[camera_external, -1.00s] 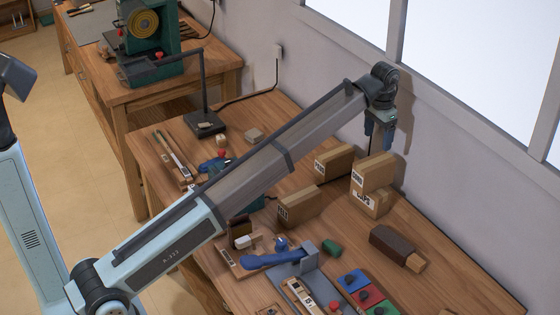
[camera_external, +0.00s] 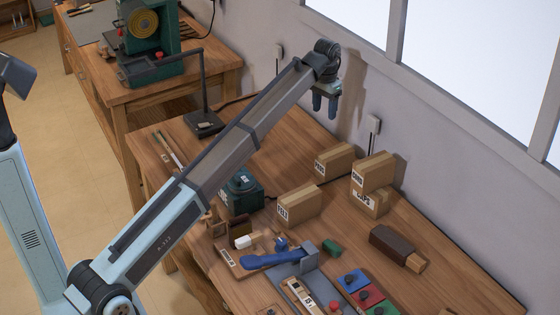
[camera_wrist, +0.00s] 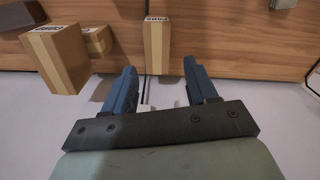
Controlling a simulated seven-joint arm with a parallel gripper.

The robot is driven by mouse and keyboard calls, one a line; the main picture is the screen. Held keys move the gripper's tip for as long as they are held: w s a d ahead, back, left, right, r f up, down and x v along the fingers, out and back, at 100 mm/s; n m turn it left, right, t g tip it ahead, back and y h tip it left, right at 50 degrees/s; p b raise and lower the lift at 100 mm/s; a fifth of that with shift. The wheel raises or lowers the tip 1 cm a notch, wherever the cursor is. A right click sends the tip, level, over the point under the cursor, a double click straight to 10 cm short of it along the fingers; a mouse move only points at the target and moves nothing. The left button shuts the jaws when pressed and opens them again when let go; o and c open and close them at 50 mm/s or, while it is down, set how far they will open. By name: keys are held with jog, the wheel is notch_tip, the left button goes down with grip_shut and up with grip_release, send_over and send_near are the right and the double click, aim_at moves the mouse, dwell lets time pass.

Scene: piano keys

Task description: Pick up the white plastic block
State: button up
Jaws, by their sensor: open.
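A small white block (camera_external: 243,241) lies on the near part of the workbench in the external view, beside a dark brown block (camera_external: 238,226) and left of a blue tool (camera_external: 272,260). My gripper (camera_external: 325,103) is high at the back of the bench by the wall, far from the white block. Its two blue fingers are apart and nothing is between them. The fingers also show in the wrist view (camera_wrist: 159,72), where I cannot make out the white block.
Cardboard boxes stand mid-bench, including a front one (camera_external: 299,205), a middle one (camera_external: 334,161) and a stacked pair (camera_external: 372,172). A dark green device (camera_external: 241,192) stands behind the white block. A lamp base (camera_external: 204,124) is at the back left. Coloured blocks (camera_external: 370,298) lie in front.

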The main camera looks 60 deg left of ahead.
jog(key=s+a+f+n, duration=0.2)
jog(key=s+a, duration=0.8)
jog(key=s, duration=0.3)
jog(key=s+a+f+n, duration=0.2)
jog(key=s+a, duration=0.7)
jog(key=s, duration=0.4)
jog(key=s+d+f+m, duration=0.3)
jog(key=s+m, duration=0.5)
jog(key=m, duration=0.4)
jog(key=s+d+f+m, duration=0.25)
jog(key=s+m, duration=0.55)
jog(key=m, duration=0.4)
jog(key=shift+m, duration=0.3)
jog(key=shift+s+d+f, duration=0.1)
jog(key=shift+d+f, duration=0.1)
jog(key=shift+f, duration=1.85)
jog(key=shift+s+d+f, duration=0.1)
jog(key=shift+d+f, duration=0.05)
jog(key=shift+f, duration=1.9)
jog(key=shift+d+f, duration=0.2)
jog(key=shift+f, duration=2.4)
